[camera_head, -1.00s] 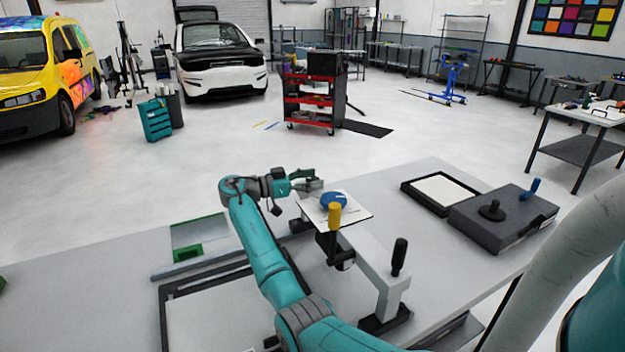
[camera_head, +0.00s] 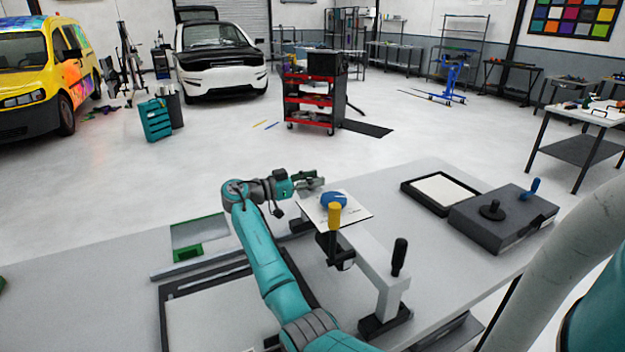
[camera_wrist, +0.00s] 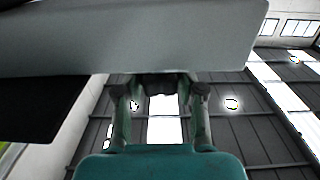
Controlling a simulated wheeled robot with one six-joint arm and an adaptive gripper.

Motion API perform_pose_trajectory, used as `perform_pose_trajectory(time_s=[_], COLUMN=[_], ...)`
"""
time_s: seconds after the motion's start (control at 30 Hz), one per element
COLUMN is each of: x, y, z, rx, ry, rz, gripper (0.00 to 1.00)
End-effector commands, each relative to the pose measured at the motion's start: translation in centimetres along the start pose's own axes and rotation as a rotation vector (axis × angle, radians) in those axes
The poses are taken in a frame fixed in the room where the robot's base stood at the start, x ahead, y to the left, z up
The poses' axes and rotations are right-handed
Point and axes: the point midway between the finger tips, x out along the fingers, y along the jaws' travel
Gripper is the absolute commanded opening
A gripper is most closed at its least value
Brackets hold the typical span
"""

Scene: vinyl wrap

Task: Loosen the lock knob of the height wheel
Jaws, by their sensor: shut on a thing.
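The blue height wheel (camera_head: 334,200) sits on a white plate at the end of a pale grey press arm (camera_head: 365,258). My gripper (camera_head: 314,184) is beside the plate's far left corner, left of and behind the wheel. In the wrist view, my gripper's fingers (camera_wrist: 160,92) point up under a pale grey slab (camera_wrist: 150,38) and are shut on a small dark knob (camera_wrist: 159,83), likely the lock knob. The knob is mostly hidden between the fingertips. In the head view my gripper and the plate hide it.
A yellow-handled lever (camera_head: 334,217) and a black upright handle (camera_head: 399,256) stand on the press. A dark case (camera_head: 502,215) and a dark tray (camera_head: 408,186) lie at the bench's right. A green-edged panel (camera_head: 200,233) lies left of my arm.

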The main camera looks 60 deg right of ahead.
Motion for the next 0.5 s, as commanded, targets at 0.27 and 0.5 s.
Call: perform_pose_trajectory(time_s=[0.27,0.5], x=[-0.01,-0.02], y=[0.02,0.02], z=[0.03,0.02], rx=[-0.001,-0.001], ry=[0.002,0.001], rz=[-0.017,-0.016], gripper=[0.04,0.65])
